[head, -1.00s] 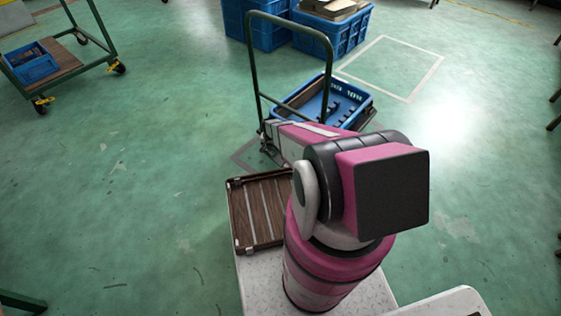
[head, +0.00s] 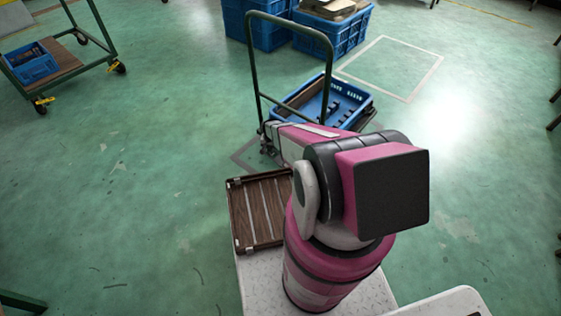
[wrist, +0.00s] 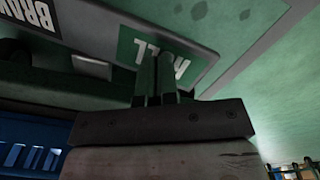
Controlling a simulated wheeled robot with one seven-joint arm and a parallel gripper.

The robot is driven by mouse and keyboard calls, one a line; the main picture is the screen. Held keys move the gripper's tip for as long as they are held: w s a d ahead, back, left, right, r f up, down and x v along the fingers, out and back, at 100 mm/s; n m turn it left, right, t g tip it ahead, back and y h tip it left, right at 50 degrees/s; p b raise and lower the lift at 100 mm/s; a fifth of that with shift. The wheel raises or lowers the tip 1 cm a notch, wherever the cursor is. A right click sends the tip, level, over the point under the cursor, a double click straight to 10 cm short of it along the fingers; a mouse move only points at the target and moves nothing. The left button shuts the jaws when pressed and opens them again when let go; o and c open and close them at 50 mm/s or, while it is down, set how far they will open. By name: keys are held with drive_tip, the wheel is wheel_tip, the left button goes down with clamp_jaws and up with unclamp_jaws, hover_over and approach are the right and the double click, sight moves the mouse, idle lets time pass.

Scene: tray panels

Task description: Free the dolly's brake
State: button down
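The dolly (head: 256,80) stands ahead with its dark green push handle upright and a blue crate (head: 366,101) on its deck. My arm reaches toward the foot of the handle, where my gripper (head: 266,142) is small and partly hidden. In the wrist view, a grey plate (wrist: 205,35) carries a black BRAKE label at the left and a green ROLL label (wrist: 140,48). A small pale tab (wrist: 92,66) shows between the labels. My gripper's fingers (wrist: 156,75) are together, with nothing seen between them, in front of the ROLL label. I cannot tell whether they touch the plate.
A brown slatted tray (head: 262,212) lies on my base beside the arm. Blue crates (head: 335,35) stand behind the dolly. A second cart (head: 60,57) with a small blue bin stands at the far left. A pale square outline (head: 395,68) marks the floor.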

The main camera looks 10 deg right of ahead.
drive_tip(key=shift+f, duration=1.15)
idle(0.6)
drive_tip(key=shift+r, duration=3.55)
